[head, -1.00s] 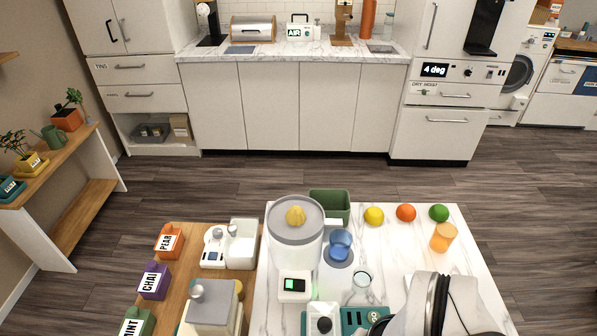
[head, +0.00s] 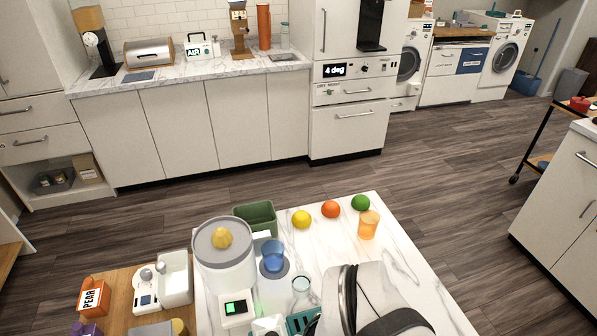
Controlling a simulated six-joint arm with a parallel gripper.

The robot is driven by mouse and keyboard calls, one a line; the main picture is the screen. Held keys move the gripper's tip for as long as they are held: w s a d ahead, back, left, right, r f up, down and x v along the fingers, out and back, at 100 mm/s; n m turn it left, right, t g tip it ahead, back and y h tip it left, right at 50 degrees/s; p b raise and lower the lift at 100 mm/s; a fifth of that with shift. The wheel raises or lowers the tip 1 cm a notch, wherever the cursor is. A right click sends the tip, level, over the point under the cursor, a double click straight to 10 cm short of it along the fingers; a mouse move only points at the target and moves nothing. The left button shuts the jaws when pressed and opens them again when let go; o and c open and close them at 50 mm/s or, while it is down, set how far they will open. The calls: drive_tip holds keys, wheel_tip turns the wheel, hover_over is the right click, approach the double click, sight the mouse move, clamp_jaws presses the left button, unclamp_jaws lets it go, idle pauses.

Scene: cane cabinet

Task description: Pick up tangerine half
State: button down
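A round orange fruit (head: 331,209), perhaps the tangerine, sits near the far edge of the white marble table (head: 410,265). It stands between a yellow fruit (head: 301,219) and a green fruit (head: 360,203). I cannot tell whether it is a half or whole, and no cut face shows. A white juicer (head: 223,268) with a yellow ribbed cone on top stands to the left. White and black links of my arm show at the bottom centre, to the right of the juicer. My gripper does not show.
A blue-topped container (head: 272,256) and a glass flask (head: 301,291) stand nearer. The table's right part is clear. A counter (head: 570,190) stands at right.

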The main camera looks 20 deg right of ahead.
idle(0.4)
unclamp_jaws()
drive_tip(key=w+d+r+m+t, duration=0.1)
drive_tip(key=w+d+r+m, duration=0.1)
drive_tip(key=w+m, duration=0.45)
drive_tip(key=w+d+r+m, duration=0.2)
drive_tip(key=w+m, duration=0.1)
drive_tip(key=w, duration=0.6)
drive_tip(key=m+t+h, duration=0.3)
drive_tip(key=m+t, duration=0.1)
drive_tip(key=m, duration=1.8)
hover_over(332, 207)
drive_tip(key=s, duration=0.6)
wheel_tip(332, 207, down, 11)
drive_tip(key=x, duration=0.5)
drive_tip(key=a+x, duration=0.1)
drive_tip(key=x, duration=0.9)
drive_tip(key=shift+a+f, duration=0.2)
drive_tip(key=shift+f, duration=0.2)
